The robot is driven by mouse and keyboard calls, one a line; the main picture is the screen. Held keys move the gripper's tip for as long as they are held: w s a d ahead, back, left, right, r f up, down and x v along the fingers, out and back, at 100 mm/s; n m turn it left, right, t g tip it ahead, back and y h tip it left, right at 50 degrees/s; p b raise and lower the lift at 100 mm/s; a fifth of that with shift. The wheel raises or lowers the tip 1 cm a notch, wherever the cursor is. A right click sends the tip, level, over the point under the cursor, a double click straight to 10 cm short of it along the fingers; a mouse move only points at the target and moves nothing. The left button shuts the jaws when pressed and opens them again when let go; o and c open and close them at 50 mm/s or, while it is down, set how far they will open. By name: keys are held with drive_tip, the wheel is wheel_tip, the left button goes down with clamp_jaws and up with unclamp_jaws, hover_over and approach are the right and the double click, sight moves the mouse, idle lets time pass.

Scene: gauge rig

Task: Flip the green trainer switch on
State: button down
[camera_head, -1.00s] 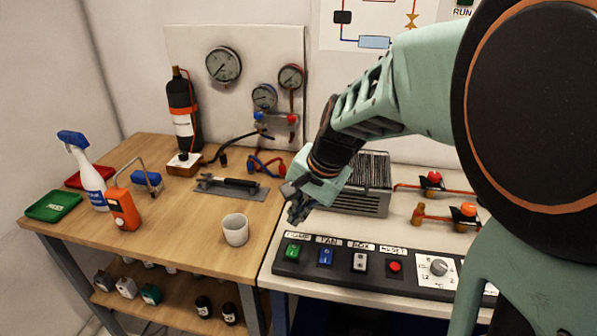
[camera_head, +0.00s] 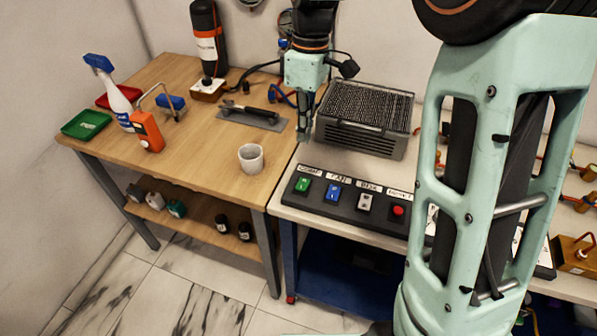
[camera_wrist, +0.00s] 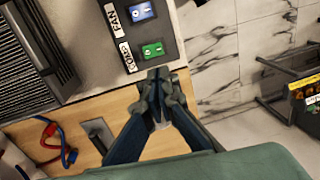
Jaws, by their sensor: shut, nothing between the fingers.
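The green switch (camera_head: 303,185) sits at the left end of the black control panel (camera_head: 345,203), under the label COMP. In the wrist view the green switch (camera_wrist: 153,50) lies just beyond my fingertips, beside the blue switch (camera_wrist: 141,11). My gripper (camera_head: 304,137) points down above and behind the green switch, with its fingers shut and empty. In the wrist view my gripper (camera_wrist: 160,77) appears close to the panel's end. I cannot tell the exact gap or which way the switch is set.
A grey ribbed unit (camera_head: 368,118) stands right behind the panel. A grey switch (camera_head: 365,202) and a red button (camera_head: 398,210) lie further right on the panel.

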sight(301, 187)
idle(0.4)
drive_tip(key=f, duration=0.4)
drive_tip(key=s+f, duration=0.1)
drive_tip(key=f, duration=0.9)
drive_tip(key=shift+s+a, duration=0.3)
drive_tip(key=shift+s, duration=0.05)
drive_tip(key=shift+r, duration=0.1)
drive_tip(key=shift+s+f+b, duration=0.15)
drive_tip(key=shift+f+b, duration=0.35)
drive_tip(key=shift+b, duration=0.05)
drive_tip(key=shift+r, duration=0.1)
drive_tip(key=shift+w+r, duration=0.1)
drive_tip(key=shift+w, duration=0.1)
drive_tip(key=shift+w+d+r+p, duration=0.15)
drive_tip(key=shift+w+d+p, duration=0.1)
drive_tip(key=shift+w+p, duration=0.25)
